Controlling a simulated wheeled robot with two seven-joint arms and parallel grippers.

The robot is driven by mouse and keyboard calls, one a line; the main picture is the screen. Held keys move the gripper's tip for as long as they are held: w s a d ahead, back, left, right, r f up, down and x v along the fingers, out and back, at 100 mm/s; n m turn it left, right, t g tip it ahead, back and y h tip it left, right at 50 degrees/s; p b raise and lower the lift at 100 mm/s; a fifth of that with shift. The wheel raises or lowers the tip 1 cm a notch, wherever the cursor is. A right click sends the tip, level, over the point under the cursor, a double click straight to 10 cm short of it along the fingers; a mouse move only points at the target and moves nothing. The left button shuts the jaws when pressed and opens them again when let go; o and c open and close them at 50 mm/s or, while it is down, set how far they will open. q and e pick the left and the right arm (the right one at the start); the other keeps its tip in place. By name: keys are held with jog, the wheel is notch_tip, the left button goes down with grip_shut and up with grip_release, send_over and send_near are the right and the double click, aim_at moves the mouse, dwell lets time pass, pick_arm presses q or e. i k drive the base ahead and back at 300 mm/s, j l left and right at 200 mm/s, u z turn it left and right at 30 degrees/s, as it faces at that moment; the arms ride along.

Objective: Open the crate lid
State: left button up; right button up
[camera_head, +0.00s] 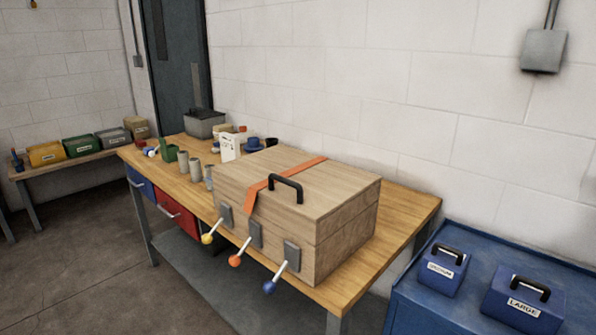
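A wooden crate (345,232) stands on the wooden workbench, near its right end. Its lid (325,185) is down and shut. Three levers on grey plates stick out from the crate's front: one with a yellow knob (207,239), one with an orange knob (234,261) and one with a blue knob (269,287). Neither of my grippers shows in the head view.
Grey cups (183,161), a white container (230,147) and a grey bin (204,124) stand on the workbench (405,224) left of the crate. A blue cabinet (412,296) at right bears two blue labelled boxes. A side table with bins is at far left. Floor in front is clear.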

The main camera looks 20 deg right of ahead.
aim_at(310, 196)
jog(key=i+z, duration=0.1)
jog(key=z, duration=0.75)
jog(key=i+j+z, duration=0.3)
jog(key=j+z, duration=0.25)
jog(key=j, duration=0.2)
jog(key=i+j+z, duration=0.1)
jog(key=j+z, duration=0.45)
jog(key=j, duration=0.3)
jog(key=i, duration=0.05)
